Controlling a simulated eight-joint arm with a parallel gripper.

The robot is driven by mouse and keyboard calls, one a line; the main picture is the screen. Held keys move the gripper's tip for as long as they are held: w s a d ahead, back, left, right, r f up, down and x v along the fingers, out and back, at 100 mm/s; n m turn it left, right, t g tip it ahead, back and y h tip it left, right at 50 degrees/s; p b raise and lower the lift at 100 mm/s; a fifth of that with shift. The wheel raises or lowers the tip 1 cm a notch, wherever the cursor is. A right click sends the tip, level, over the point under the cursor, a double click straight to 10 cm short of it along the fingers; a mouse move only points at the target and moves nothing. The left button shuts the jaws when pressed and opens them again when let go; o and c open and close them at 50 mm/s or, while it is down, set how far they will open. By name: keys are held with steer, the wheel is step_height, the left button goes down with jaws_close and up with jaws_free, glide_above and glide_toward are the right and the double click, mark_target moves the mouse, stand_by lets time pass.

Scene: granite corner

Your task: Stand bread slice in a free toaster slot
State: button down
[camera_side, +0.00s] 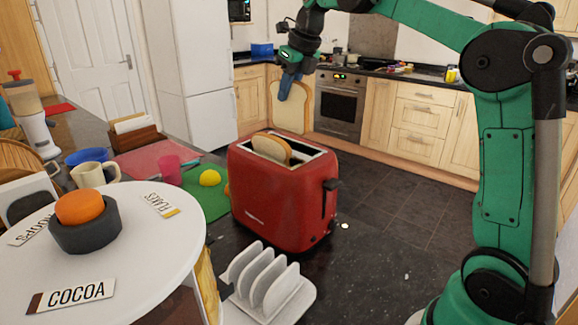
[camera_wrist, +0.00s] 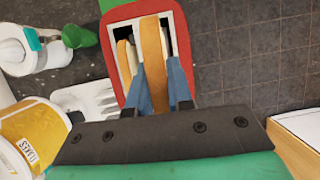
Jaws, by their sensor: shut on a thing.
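The red toaster (camera_side: 280,195) stands upright on the dark counter. One bread slice (camera_side: 272,149) stands in one of its slots and shows at the left in the wrist view (camera_wrist: 125,60). My gripper (camera_side: 288,88) is shut on another bread slice (camera_side: 291,112), held upright above the toaster and apart from it in the side view. In the wrist view the held slice (camera_wrist: 153,58) is between the blue fingers (camera_wrist: 159,85), over the toaster's right-hand slot. A dark part of that slot shows beside the slice; the rest is hidden.
A white toast rack (camera_side: 268,287) stands in front of the toaster.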

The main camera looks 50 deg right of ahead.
mark_target(288, 131)
steer(key=shift+f, duration=4.2)
steer(key=c, duration=0.7)
jaws_free()
steer(key=shift+r, duration=0.1)
steer(key=shift+r, duration=3.95)
